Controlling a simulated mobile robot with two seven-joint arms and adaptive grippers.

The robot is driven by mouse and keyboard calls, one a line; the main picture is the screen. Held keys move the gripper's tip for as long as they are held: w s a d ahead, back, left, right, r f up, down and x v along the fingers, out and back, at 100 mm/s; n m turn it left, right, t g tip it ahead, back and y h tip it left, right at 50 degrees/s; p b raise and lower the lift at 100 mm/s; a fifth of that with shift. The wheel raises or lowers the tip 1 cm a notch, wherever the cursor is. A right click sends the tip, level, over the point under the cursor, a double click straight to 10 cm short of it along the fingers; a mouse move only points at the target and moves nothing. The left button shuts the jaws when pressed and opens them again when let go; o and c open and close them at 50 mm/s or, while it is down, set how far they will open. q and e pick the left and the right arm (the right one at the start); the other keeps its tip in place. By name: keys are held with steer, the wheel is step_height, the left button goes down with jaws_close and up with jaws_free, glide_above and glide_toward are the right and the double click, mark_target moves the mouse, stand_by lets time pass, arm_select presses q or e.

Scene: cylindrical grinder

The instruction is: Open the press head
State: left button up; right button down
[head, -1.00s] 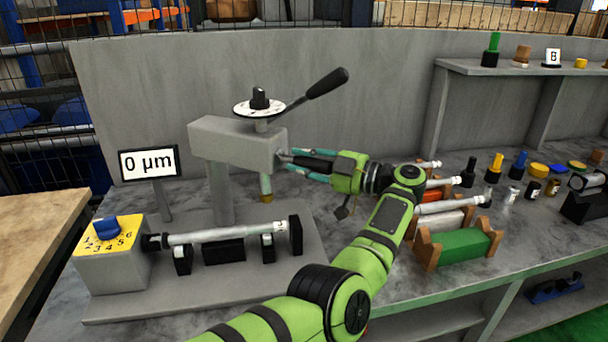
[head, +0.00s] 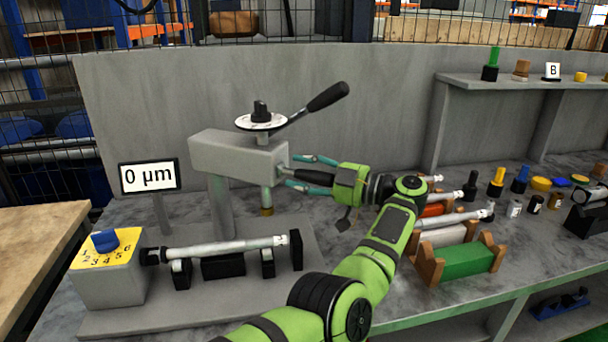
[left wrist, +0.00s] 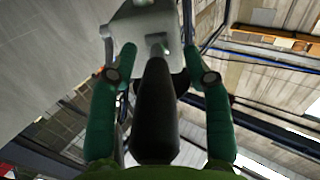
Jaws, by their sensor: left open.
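The press head (head: 236,152) is a grey block on a column above the bench. A spindle with a brass tip (head: 266,210) hangs under it, above a silver shaft (head: 220,248) lying on black supports. A short black handle (head: 312,176) sticks out from the head's right side. My left gripper (head: 289,171) is open around this handle, one finger on each side. In the left wrist view, the handle (left wrist: 155,112) lies between the green fingers (left wrist: 159,52) with gaps on both sides. My right gripper is not in view.
A white dial (head: 260,121) and a long black-gripped lever (head: 327,97) sit on top of the head. A display (head: 149,176) reads 0 µm. A yellow-topped knob box (head: 106,262) stands at left. Coloured racks with shafts, such as a green one (head: 462,261), stand at right.

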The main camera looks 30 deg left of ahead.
arm_select(q)
step_height(320, 180, up, 10)
steer(key=shift+r, duration=0.1)
stand_by(0.4)
